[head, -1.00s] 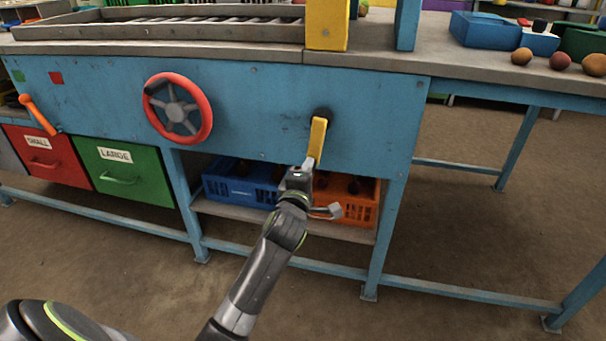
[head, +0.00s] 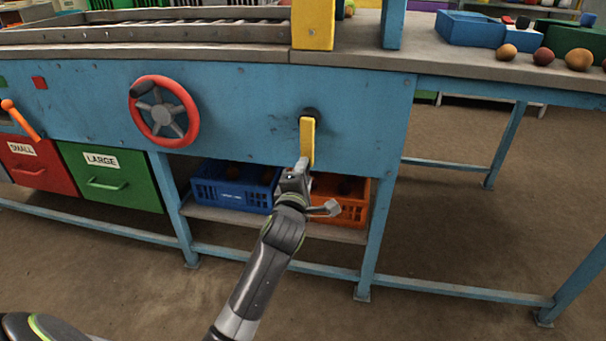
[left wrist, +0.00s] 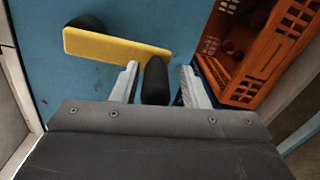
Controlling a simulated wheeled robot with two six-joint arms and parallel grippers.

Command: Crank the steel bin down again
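A yellow crank (head: 307,140) is mounted on the blue front panel of the bench. Its arm hangs almost straight down from a dark hub. In the left wrist view, the crank arm (left wrist: 110,45) lies across the panel, with a black handle (left wrist: 155,82) at its end. My left gripper (head: 302,170) is at the crank's lower end. Its fingers (left wrist: 160,85) stand on both sides of the handle, with gaps visible, so it looks open around it. I cannot make out a steel bin. My right gripper is not in view.
A red handwheel (head: 164,110) and an orange lever (head: 20,120) are to the left. A blue crate (head: 232,192) and an orange crate (head: 340,208) sit on the shelf below. Bench legs (head: 380,235) stand close right of my arm.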

